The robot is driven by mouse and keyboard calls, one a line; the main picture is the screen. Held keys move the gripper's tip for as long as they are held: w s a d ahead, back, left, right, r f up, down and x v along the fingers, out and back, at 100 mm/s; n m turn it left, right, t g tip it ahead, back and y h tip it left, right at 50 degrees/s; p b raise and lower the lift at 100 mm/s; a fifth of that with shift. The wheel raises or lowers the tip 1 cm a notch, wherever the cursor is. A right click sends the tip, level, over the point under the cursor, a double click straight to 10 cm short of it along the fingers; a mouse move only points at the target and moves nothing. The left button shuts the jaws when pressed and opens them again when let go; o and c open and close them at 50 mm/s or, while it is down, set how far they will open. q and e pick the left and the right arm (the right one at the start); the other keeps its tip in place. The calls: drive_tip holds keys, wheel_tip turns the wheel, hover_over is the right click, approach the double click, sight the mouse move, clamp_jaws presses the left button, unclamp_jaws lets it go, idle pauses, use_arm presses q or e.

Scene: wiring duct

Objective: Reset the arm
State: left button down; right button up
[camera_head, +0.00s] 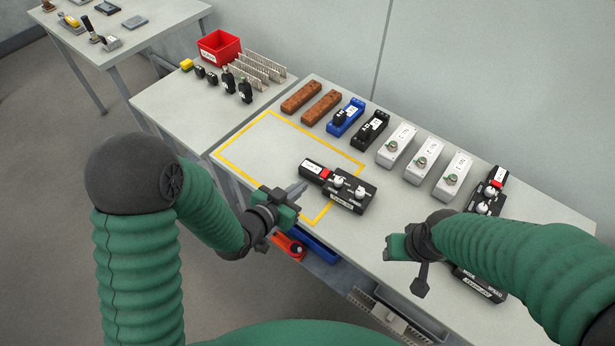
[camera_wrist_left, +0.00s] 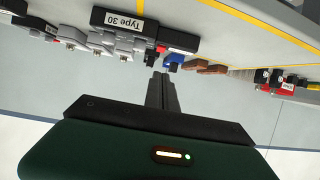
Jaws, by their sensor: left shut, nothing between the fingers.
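My left gripper (camera_head: 296,190) is over the front edge of the table, close to the left of a black device with white knobs and a red part (camera_head: 340,185). Its fingers are shut with nothing between them. The left wrist view shows the shut fingers (camera_wrist_left: 161,92), and the black device (camera_wrist_left: 145,28) with a "Type 30" label appears upside down beyond them. My right arm reaches in from the right, and its gripper (camera_head: 398,246) hangs over the right part of the table. Its fingertips are not clear.
A yellow taped outline (camera_head: 239,164) marks the table (camera_head: 385,220). Brown blocks (camera_head: 301,97), blue (camera_head: 346,117) and black (camera_head: 370,130) parts and grey switch boxes (camera_head: 397,146) line the back. A red bin (camera_head: 219,46) stands at left. Blue and red trays (camera_head: 313,246) sit below the front edge.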

use_arm(q)
drive_tip(key=s+a+n+g+y, duration=0.35)
drive_tip(key=s+a+y, duration=0.2)
drive_tip(key=a, duration=0.55)
drive_tip(key=s+a+n+g+y, duration=0.1)
drive_tip(key=s+a+g, duration=0.3)
drive_tip(key=s, duration=0.7)
drive_tip(key=shift+s+r+n+g+y, duration=0.25)
drive_tip(key=shift+n+g+y, duration=0.1)
drive_tip(key=shift+n+g, duration=0.4)
